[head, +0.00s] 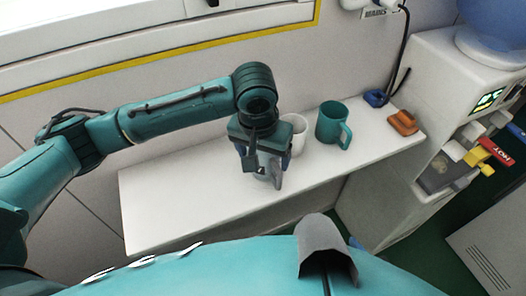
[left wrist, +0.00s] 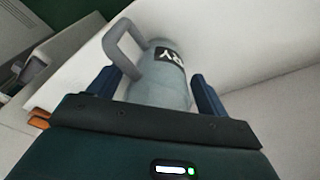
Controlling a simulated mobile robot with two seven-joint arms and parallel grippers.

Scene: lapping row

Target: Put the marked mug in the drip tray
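A grey mug (left wrist: 160,93) with a black label, partly hidden, that shows the letters RY stands between my left gripper's blue fingers (left wrist: 158,88). Its handle points left in the left wrist view, beside the left finger. In the head view my left gripper (head: 265,160) points down over the white shelf, and the grey mug (head: 273,180) shows only partly under it. I cannot tell whether the fingers touch the mug. The drip tray area (head: 437,177) is in the water dispenser's front recess at right; the tray itself is hard to make out. My right gripper is not in view.
The white shelf (head: 170,205) is clear at left. A white mug (head: 298,138) stands just right of my gripper, then a teal mug (head: 330,122). An orange object (head: 403,122) and a blue one (head: 376,98) lie at the right end. The dispenser (head: 415,75) stands beyond.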

